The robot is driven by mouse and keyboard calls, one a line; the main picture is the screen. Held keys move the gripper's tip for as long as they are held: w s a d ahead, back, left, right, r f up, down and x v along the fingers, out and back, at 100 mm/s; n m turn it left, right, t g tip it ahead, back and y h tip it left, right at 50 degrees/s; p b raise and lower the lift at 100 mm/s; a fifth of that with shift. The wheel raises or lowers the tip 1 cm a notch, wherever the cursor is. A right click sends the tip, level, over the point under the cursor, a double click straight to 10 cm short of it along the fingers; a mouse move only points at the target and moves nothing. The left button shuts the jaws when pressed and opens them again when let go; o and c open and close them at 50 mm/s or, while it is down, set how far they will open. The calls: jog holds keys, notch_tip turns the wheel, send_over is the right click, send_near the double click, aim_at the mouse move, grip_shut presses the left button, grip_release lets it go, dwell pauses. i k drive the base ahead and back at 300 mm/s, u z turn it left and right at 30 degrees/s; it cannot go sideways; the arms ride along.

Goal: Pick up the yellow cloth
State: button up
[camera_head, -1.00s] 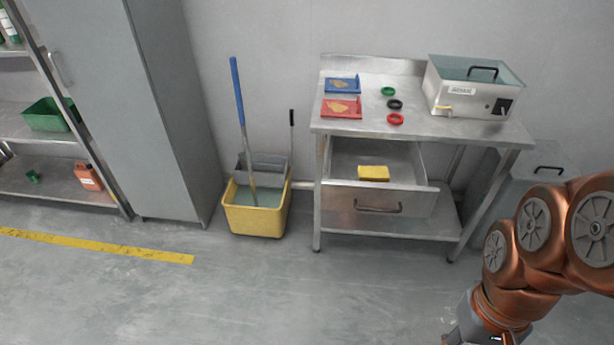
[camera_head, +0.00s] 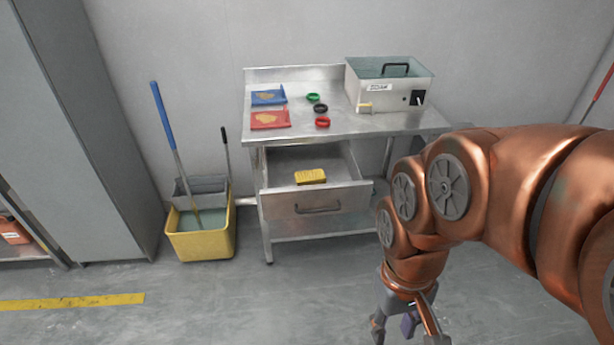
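The yellow cloth (camera_head: 310,176) is a small folded block lying inside the open drawer (camera_head: 318,202) of the metal table. Its top and front side show. My gripper (camera_head: 408,334) is at the bottom edge of the view, to the right of and well apart from the drawer, pointing down.
The metal table (camera_head: 350,124) carries a blue tray (camera_head: 268,97), a red tray (camera_head: 270,119), several coloured rings and a grey box (camera_head: 390,90). A yellow mop bucket (camera_head: 202,240) stands left of the table. The floor in front is clear.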

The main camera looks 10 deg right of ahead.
aim_at(317, 177)
jog(key=u, duration=0.15)
jog(key=i, duration=1.1)
jog(key=u, duration=1)
